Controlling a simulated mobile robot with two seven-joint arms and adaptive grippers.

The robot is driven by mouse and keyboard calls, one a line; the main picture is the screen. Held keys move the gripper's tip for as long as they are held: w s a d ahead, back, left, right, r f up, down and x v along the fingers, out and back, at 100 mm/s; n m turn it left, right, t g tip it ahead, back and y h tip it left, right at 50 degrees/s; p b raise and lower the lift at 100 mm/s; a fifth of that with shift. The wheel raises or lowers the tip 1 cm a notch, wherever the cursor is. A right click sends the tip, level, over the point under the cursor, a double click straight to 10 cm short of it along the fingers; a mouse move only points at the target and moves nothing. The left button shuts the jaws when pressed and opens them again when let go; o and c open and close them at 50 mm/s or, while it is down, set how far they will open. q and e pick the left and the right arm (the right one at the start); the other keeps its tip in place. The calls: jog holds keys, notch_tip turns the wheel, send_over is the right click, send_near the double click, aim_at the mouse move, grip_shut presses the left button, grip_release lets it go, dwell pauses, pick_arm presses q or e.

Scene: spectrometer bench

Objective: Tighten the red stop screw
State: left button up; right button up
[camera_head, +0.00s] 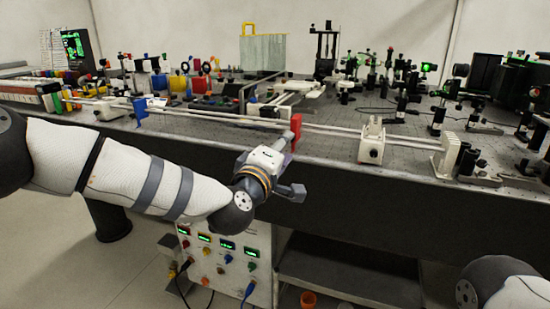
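My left gripper (294,166) is just below and in front of the red stop. Its two fingers are spread apart, one high and one low, with nothing seen between them. The upper finger is close to the red stop and overlaps its lower left part in the picture; I cannot tell whether they touch. My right gripper is out of view; only part of my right arm shows at the lower right.
The dark bench (405,172) runs across the view. A white carriage (372,141) and a white end block (446,156) sit on the rail to the right. Below the bench are a control panel (222,254) with knobs and cables, and a grey shelf (350,275).

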pick_arm(q)
jog(key=v, duration=0.8)
jog(key=shift+s, duration=0.35)
jog(key=shift+a, duration=0.1)
jog(key=s+a+f+m+g+y+p, duration=0.1)
jog(key=s+a+f+m+g, duration=0.3)
jog(key=s+f, duration=0.85)
jog(key=s+d+f+m+g+p, duration=0.1)
jog(key=s+f+m+g, duration=0.1)
jog(key=s+f+g, duration=0.95)
jog(key=s+a+f+m+g+y, duration=0.1)
jog(key=s+a+f, duration=0.1)
jog(key=s+a, duration=0.3)
jog(key=s+a+f+m+g+y+p, duration=0.1)
jog(key=s+a, duration=0.4)
jog(key=s, duration=0.7)
jog(key=s+a+f+m+g+y+p, duration=0.1)
jog(key=s+a+f+m+g+y, duration=0.1)
jog(key=s+a+f, duration=0.3)
jog(key=s, duration=0.4)
jog(key=shift+s+f+m+y, duration=0.15)
jog(key=shift+s+m+y, duration=0.15)
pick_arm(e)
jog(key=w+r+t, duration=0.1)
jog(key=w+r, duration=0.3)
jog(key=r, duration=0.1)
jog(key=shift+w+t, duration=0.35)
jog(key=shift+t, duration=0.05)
